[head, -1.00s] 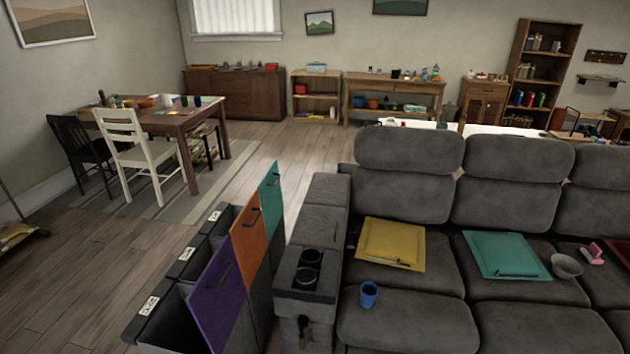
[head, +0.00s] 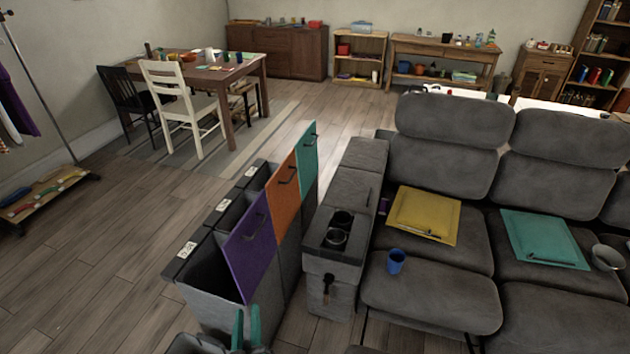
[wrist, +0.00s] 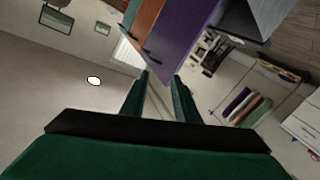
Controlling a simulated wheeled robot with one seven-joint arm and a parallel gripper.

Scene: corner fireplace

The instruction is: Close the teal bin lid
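The teal lid (head: 308,152) stands raised upright at the far end of a row of grey bins, with a dark handle near its top. The orange lid (head: 284,186) and the purple lid (head: 250,245) stand raised in front of it. My gripper (head: 246,314) is low at the near end of the bins, nearer to me than the purple lid and well short of the teal one. Its fingers are apart with nothing between them. In the wrist view, the purple lid (wrist: 183,30) and orange lid (wrist: 147,22) appear beyond the fingers (wrist: 162,77).
The grey bin unit (head: 217,308) stands left of a grey sofa (head: 430,300), whose armrest (head: 334,258) has cup holders. A blue cup (head: 396,262) and yellow folder (head: 424,214) lie on the seats. A clothes rack (head: 50,110) stands at far left. The floor left of the bins is clear.

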